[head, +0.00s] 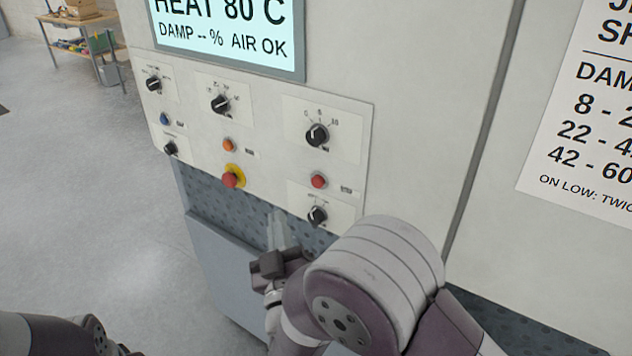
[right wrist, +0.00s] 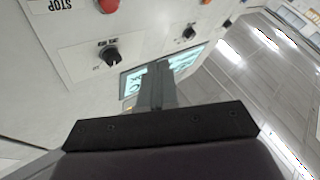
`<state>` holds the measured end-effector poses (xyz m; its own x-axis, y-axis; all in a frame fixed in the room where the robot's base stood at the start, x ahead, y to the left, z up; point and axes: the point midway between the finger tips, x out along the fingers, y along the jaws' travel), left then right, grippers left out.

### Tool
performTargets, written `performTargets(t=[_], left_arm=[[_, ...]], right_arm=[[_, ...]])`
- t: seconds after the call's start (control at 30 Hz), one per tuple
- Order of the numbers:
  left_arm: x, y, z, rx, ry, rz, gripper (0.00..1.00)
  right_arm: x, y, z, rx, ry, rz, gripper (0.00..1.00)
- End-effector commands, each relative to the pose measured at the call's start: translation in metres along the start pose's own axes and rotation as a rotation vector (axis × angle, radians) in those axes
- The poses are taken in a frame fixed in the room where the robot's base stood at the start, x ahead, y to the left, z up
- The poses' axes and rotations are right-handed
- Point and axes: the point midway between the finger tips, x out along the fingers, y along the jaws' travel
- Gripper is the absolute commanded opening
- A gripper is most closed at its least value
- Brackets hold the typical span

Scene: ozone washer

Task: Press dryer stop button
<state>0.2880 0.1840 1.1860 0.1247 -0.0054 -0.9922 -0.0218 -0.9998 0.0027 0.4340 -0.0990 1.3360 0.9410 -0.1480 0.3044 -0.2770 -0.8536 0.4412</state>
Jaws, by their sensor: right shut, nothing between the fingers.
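The red stop button (head: 319,181) sits on the right part of the dryer's control panel, above a black knob (head: 317,216). In the right wrist view, the red button (right wrist: 109,5) is at the top edge beside an upside-down STOP label (right wrist: 53,5). My right gripper (head: 276,214) is shut and empty, below and left of the button, in front of the perforated lower panel. Its closed fingers (right wrist: 160,68) point toward the machine and appear apart from the button. My left gripper is out of view; only part of my left arm shows at the bottom left.
A red emergency button on a yellow ring (head: 232,177) lies left of the stop button. An orange button (head: 229,145), a blue button (head: 165,118) and several black knobs share the panel. A display (head: 230,28) is above. Open floor lies left; a workbench (head: 80,22) stands behind.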

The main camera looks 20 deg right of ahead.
Motion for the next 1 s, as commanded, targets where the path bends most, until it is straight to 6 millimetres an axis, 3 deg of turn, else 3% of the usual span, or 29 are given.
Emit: performTargets(t=[0.23,0.7,1.0], left_arm=[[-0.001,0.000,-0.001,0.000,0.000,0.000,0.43],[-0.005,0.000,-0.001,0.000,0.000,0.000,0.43],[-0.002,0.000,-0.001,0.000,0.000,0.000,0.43]], right_arm=[[0.004,0.003,0.003,0.000,-0.002,0.000,0.00],[0.048,0.035,0.037,0.002,-0.002,0.002,0.00],[0.061,0.044,0.045,0.002,-0.001,-0.002,0.00]])
